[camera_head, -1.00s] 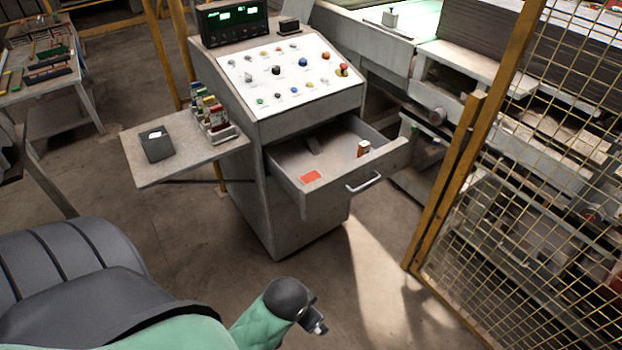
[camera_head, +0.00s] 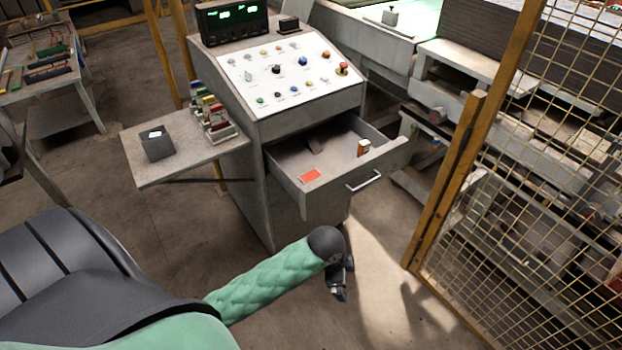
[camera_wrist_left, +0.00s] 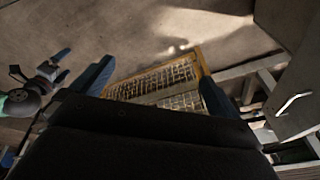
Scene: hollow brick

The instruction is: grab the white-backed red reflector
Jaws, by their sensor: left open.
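The open drawer (camera_head: 345,172) of the console holds a flat red piece (camera_head: 310,175) near its front left and a small upright red-brown and white piece (camera_head: 363,148) near its right side. Which one is white-backed is too small to tell. My left gripper (camera_head: 340,293) hangs in front of and below the drawer, apart from both pieces. In the left wrist view its jaws (camera_wrist_left: 155,85) are open and empty, with floor and fence beyond. My right gripper (camera_wrist_left: 48,72) shows small at the left of that view; its jaws are unclear.
The console (camera_head: 290,80) has a sloped button panel. A side shelf (camera_head: 190,165) carries a dark box (camera_head: 157,145) and a rack of coloured items (camera_head: 215,122). A yellow mesh fence (camera_head: 530,150) stands at right. The floor before the drawer is clear.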

